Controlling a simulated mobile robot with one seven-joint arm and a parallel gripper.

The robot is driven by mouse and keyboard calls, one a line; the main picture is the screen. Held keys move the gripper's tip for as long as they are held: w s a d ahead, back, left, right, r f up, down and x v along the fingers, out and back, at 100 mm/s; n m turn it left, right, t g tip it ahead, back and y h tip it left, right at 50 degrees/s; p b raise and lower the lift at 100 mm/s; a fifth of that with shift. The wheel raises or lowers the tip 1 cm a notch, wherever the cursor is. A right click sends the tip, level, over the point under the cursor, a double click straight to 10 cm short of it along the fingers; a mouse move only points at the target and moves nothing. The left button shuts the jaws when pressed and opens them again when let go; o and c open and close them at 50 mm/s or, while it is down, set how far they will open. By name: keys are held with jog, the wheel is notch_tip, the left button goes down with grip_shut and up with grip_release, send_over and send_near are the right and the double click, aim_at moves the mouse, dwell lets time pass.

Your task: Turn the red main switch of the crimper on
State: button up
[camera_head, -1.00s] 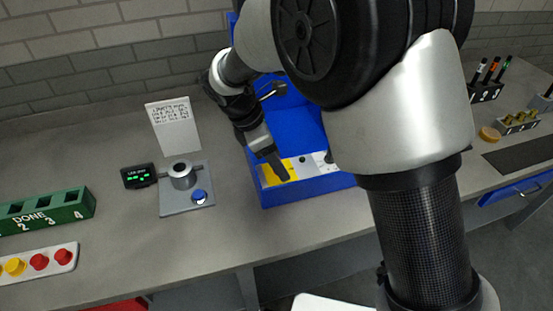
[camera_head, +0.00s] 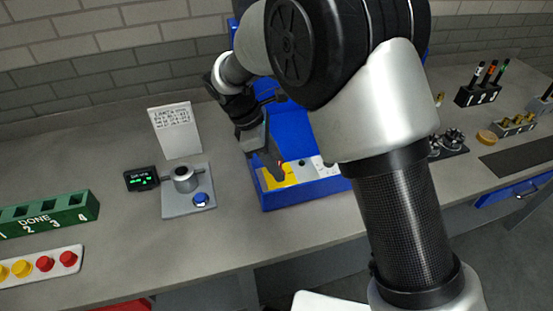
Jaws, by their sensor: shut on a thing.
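The blue crimper (camera_head: 313,189) stands on the grey bench, with a yellow plate (camera_head: 290,177) and a white plate on its low front panel. My gripper (camera_head: 279,172) points down at the yellow plate. A small speck of red, the main switch (camera_head: 281,163), shows at the fingertips. The gripper is shut on it, and the fingers hide most of it. I cannot tell which way the switch is turned. A dark knob (camera_head: 302,163) sits on the panel to the right of the gripper.
A green DONE rack (camera_head: 47,214) is at the far left. Several pens stand in a black holder (camera_head: 478,95) at the right. My arm covers the crimper's right side.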

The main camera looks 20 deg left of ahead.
jog(key=m+p, duration=0.1)
jog(key=m, duration=0.1)
jog(key=m+g, duration=0.1)
jog(key=shift+w+r+m+g+p, duration=0.1)
jog(key=shift+w+m+g+p, duration=0.05)
jog(key=shift+m+g+p, duration=0.2)
jog(key=m+g+p, duration=0.1)
jog(key=m, duration=0.2)
jog(key=shift+w+m, duration=0.1)
jog(key=shift+m, duration=0.25)
jog(key=m, duration=0.1)
jog(key=m+g, duration=0.1)
jog(key=m, duration=0.1)
jog(key=shift+w+d+m+y+p, duration=0.1)
jog(key=shift+w+m+y+p, duration=0.05)
jog(key=shift+m+y+p, duration=0.2)
jog(key=shift+m+g+y, duration=0.55)
jog(key=shift+m, duration=1.1)
jog(key=o, duration=1)
jog(key=shift+o, duration=0.2)
